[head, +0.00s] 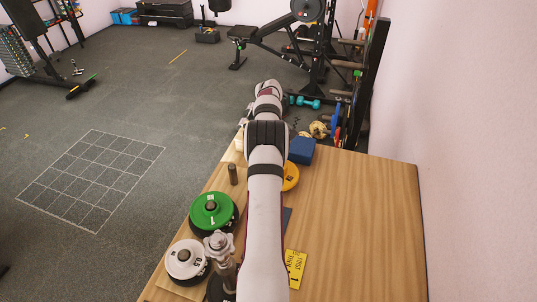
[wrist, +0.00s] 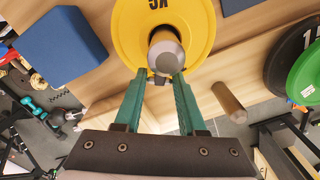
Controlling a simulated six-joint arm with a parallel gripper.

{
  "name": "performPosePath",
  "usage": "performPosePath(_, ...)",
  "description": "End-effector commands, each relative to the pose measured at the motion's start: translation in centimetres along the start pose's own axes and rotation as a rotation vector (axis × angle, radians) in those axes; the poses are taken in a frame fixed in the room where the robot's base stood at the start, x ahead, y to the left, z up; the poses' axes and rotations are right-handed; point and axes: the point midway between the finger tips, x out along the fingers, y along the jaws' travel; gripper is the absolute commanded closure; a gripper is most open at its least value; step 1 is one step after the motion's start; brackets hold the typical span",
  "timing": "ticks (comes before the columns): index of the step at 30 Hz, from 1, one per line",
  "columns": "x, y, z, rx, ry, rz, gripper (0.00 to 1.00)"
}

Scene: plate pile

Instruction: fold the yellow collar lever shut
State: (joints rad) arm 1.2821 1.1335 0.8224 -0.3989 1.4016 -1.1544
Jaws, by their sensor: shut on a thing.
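A yellow weight plate (wrist: 128,28) stands out in the wrist view; it also shows in the head view (head: 292,177), partly hidden by my arm. A round post with a grey end face (wrist: 166,56) comes up through its middle. I cannot make out a yellow collar lever in either view. In the head view my arm hides the gripper.
Beside it stand a bare post (head: 232,174), a green plate (head: 204,214) on a black one, and a white plate (head: 180,264) near a star-knobbed metal piece (head: 219,244). A blue block (head: 302,149) and yellow card (head: 296,266) lie on the wooden table (head: 365,215), clear at right.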

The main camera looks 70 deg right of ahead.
Motion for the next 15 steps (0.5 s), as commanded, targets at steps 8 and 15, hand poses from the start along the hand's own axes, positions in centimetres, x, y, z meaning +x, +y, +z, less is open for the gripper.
performPosePath(8, 0.24, -0.02, 0.28, 0.001, -0.004, -0.002, 0.84)
performPosePath(15, 0.34, 0.02, 0.54, 0.001, -0.003, -0.001, 0.83)
